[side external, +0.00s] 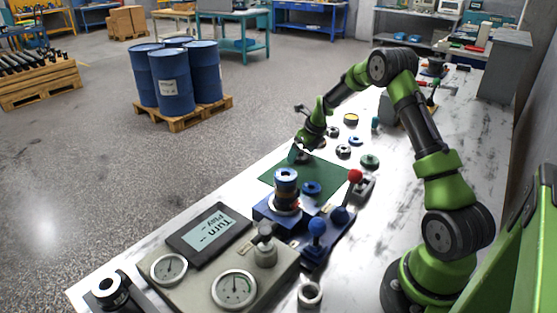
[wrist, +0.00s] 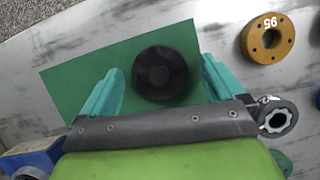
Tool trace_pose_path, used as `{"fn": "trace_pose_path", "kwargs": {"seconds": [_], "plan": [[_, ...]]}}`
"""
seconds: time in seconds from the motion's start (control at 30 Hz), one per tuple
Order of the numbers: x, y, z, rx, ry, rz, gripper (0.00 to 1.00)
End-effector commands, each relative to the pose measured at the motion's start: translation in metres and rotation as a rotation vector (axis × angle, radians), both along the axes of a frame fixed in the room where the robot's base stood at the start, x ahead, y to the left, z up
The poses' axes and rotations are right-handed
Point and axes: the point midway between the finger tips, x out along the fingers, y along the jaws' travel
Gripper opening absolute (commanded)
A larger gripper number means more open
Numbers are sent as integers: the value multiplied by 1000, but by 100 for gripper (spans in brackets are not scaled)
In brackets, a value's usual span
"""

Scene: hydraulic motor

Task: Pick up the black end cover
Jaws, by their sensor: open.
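The black end cover (wrist: 160,73) is a dark round disc on the green mat (wrist: 75,84) in the wrist view. My gripper (wrist: 158,85) is open, with one teal finger on each side of the cover. I cannot tell whether the fingers touch it or how far above the mat they are. In the side view my gripper (side external: 299,156) is low over the far part of the green mat (side external: 333,174). The cover cannot be made out there behind the gripper.
A blue fixture with a stacked motor body (side external: 286,188) stands at the mat's near edge. Blue-knobbed levers (side external: 317,228) and a gauge panel (side external: 233,287) stand nearer.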

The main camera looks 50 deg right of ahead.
Motion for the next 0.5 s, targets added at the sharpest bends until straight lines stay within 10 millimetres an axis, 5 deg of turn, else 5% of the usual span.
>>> {"fn": "trace_pose_path", "kwargs": {"seconds": [0.13,0.5], "plan": [[0,0,0,0,0,0,96],[0,0,1,0,0,0,39]]}}
